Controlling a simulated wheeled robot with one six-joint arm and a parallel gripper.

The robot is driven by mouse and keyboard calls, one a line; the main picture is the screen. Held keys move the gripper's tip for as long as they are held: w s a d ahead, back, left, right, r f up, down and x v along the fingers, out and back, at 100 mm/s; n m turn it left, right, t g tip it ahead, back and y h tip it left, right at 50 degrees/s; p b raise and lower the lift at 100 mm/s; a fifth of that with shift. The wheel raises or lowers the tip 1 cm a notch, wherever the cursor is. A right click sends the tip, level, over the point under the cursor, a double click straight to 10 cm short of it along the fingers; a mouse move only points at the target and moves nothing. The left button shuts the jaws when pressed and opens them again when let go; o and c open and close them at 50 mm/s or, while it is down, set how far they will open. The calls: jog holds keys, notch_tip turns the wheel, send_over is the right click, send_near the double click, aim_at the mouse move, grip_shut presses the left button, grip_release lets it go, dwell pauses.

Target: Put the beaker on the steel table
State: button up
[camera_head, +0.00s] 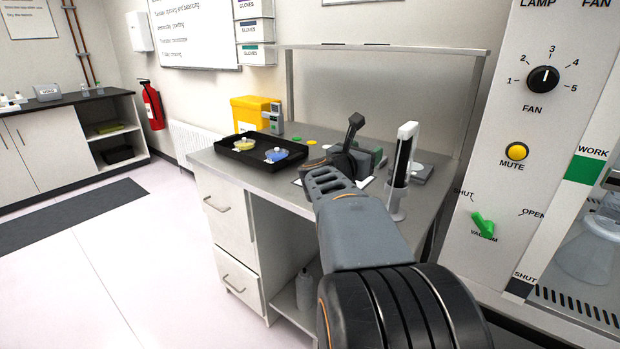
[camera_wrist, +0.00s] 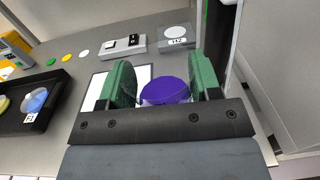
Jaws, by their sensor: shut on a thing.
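My gripper (camera_wrist: 163,80) has green fingers, shut on the beaker (camera_wrist: 166,92), which shows as a round purple shape between them in the wrist view. Most of the beaker is hidden by my gripper and wrist. In the head view my gripper (camera_head: 362,160) is over the steel table (camera_head: 260,180), and the beaker cannot be made out there. I cannot tell whether the beaker touches the tabletop. A white dark-edged square (camera_wrist: 148,72) lies on the tabletop just left of and behind the beaker.
A black tray (camera_head: 240,158) with dishes lies on the table's left part, with a yellow box (camera_head: 250,112) behind. A white and black upright device (camera_head: 402,155) stands close to my gripper's right. A flat grey device (camera_wrist: 175,37) lies behind. The cabinet (camera_head: 535,140) is at right.

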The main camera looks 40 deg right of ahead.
jog(key=shift+d+f, duration=0.25)
jog(key=shift+d, duration=0.05)
jog(key=w+d+f, duration=0.2)
jog(key=w+f, duration=0.1)
jog(key=w+d+f, duration=0.3)
jog(key=w, duration=0.1)
jog(key=w+d+f, duration=0.2)
jog(key=w+f, duration=0.1)
jog(key=shift+w+d, duration=0.15)
jog(key=shift+w, duration=0.15)
jog(key=shift+w+f, duration=0.1)
jog(key=shift+f, duration=0.05)
jog(key=shift+w+d+f+b, duration=0.1)
jog(key=shift+f+b, duration=0.4)
jog(key=shift+f, duration=1.1)
jog(key=shift+f, duration=0.15)
jog(key=o, duration=1.3)
